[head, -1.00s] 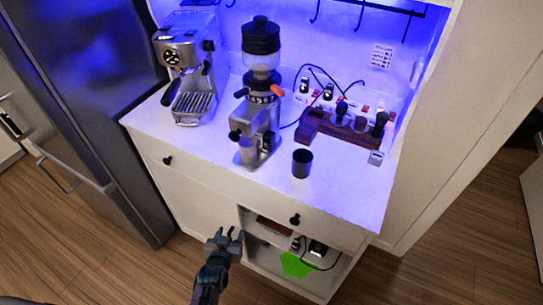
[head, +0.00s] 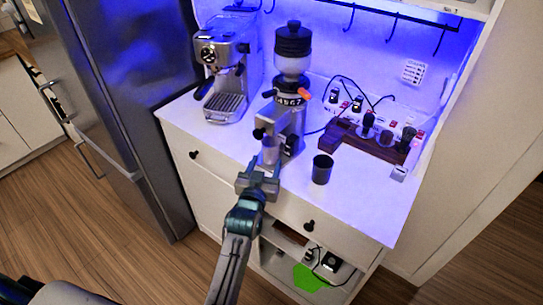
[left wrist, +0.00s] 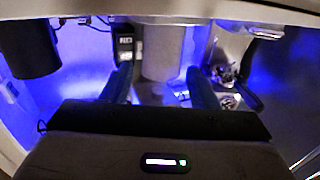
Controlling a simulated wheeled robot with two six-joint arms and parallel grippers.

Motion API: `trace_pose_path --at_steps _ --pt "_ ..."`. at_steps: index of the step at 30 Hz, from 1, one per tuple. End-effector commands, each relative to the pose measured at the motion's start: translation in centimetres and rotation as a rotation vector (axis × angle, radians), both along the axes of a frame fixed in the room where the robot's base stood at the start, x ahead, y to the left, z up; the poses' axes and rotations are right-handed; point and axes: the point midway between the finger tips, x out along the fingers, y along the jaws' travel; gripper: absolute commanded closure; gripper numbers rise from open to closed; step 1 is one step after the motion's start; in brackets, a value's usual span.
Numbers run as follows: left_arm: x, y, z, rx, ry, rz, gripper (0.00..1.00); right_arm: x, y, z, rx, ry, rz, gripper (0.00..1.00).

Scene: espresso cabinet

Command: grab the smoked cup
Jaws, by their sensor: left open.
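A dark, nearly black cup (head: 322,169) stands upright on the white counter, right of the grinder; in the left wrist view it is at the upper left (left wrist: 33,45). A smooth grey cup-like cylinder (head: 270,150) is at the grinder's front; it also shows in the left wrist view (left wrist: 162,52). I cannot tell for certain which of the two is the smoked cup. My left gripper (head: 261,174) is open at the counter's front edge, before the grinder. In the left wrist view its fingers (left wrist: 160,85) flank the grey cylinder; contact cannot be judged. My right gripper is not in view.
The coffee grinder (head: 291,95) stands close in front of my left gripper. The espresso machine (head: 224,70) is to its left. A dark wooden stand (head: 367,143) with tools is at the right. The counter (head: 358,198) is bare right of the dark cup.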

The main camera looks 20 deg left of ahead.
Motion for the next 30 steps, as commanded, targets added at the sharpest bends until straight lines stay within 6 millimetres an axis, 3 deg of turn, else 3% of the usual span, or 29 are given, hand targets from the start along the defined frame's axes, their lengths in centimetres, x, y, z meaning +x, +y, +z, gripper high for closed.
trace_pose_path --at_steps 12,21,22,26,30 --pt "4.6 0.4 -0.4 0.001 -0.001 -0.001 0.46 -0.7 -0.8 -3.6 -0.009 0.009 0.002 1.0" --pt "5.1 0.4 -0.2 0.0 0.001 -0.001 0.46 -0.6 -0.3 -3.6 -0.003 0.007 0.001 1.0" --pt "5.1 0.4 -0.2 0.0 0.001 -0.001 0.48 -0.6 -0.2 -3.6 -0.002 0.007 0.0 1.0" --pt "5.1 0.4 -0.2 0.0 0.001 -0.001 0.74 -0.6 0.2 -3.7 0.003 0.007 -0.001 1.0" --pt "5.1 0.4 -0.2 0.0 0.001 -0.001 0.75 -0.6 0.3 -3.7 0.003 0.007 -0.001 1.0"
